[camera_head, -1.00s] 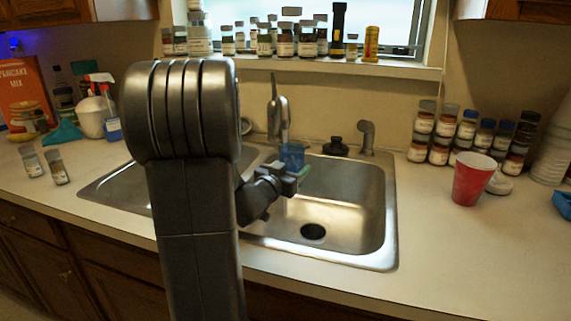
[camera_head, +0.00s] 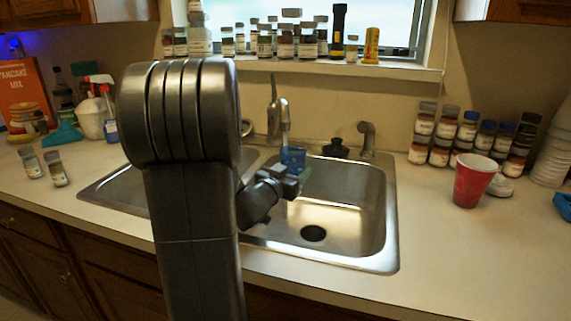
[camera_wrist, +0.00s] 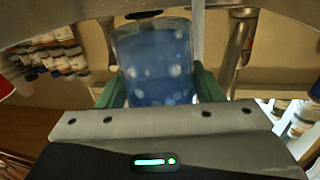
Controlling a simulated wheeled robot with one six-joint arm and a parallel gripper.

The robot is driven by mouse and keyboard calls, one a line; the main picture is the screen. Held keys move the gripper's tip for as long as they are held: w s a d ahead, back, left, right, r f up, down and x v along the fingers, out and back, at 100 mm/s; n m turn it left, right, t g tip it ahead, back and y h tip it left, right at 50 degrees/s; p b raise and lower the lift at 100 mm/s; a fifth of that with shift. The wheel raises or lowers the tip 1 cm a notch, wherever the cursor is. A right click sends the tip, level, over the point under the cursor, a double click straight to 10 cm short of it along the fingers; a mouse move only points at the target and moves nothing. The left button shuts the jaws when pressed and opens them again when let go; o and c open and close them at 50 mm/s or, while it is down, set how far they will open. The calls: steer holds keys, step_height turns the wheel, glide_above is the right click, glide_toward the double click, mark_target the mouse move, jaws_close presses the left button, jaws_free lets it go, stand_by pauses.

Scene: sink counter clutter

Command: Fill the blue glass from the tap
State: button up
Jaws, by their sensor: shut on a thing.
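The blue glass (camera_head: 293,159) is above the sink's right basin, close to the tap (camera_head: 279,115). In the wrist view the glass (camera_wrist: 158,70) stands between the green fingers of my gripper (camera_wrist: 155,92), which is shut on it. My gripper (camera_head: 285,180) is partly hidden by my arm in the head view. A pale vertical streak like running water (camera_wrist: 197,35) shows beside the glass in the wrist view. I cannot tell whether it enters the glass, or how full the glass is.
The double sink (camera_head: 390,215) has an empty-looking right basin; my arm hides much of the left one. A red cup (camera_head: 473,180) and several stacked jars (camera_head: 440,140) stand on the right counter. Two small jars (camera_head: 55,170) stand at left. A side sprayer (camera_head: 367,138) rises behind the sink.

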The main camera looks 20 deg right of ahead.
mark_target(296, 159)
steer(key=shift+s+r+p, duration=0.55)
steer(key=shift+r+p, duration=0.1)
steer(key=shift+r, duration=0.15)
steer(key=shift+s+r+p, duration=0.55)
steer(key=shift+r+p, duration=0.1)
steer(key=shift+r, duration=0.2)
steer(key=shift+s+r+p, duration=0.55)
steer(key=shift+r+p, duration=0.1)
steer(key=shift+r, duration=0.15)
steer(key=shift+r, duration=0.1)
